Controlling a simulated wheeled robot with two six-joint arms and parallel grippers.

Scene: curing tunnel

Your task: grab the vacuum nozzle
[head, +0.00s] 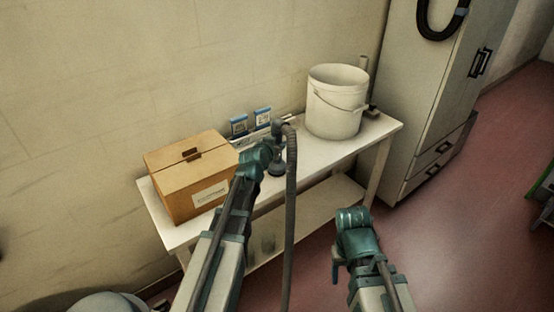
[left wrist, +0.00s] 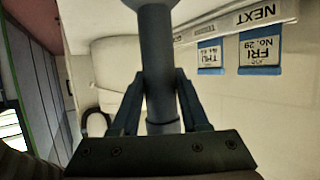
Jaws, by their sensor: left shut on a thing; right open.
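The vacuum nozzle (head: 278,131) is a dark grey tube with a hose (head: 291,205) hanging down in front of the table. My left gripper (head: 262,152) is shut on the nozzle above the white table. In the left wrist view the nozzle's grey tube (left wrist: 157,65) stands between the two fingers of my left gripper (left wrist: 160,105), which close on it from both sides. My right gripper (head: 352,215) is open and empty, in front of the table's right end and apart from everything. Part of the nozzle is hidden behind my left gripper in the head view.
On the white table (head: 325,160) stand a cardboard box (head: 190,178) at left and a white bucket (head: 335,105) at right. Blue-edged cards (head: 263,116) stand against the wall behind. A tall cabinet (head: 425,90) is to the right. Red floor (head: 440,250) is open at right.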

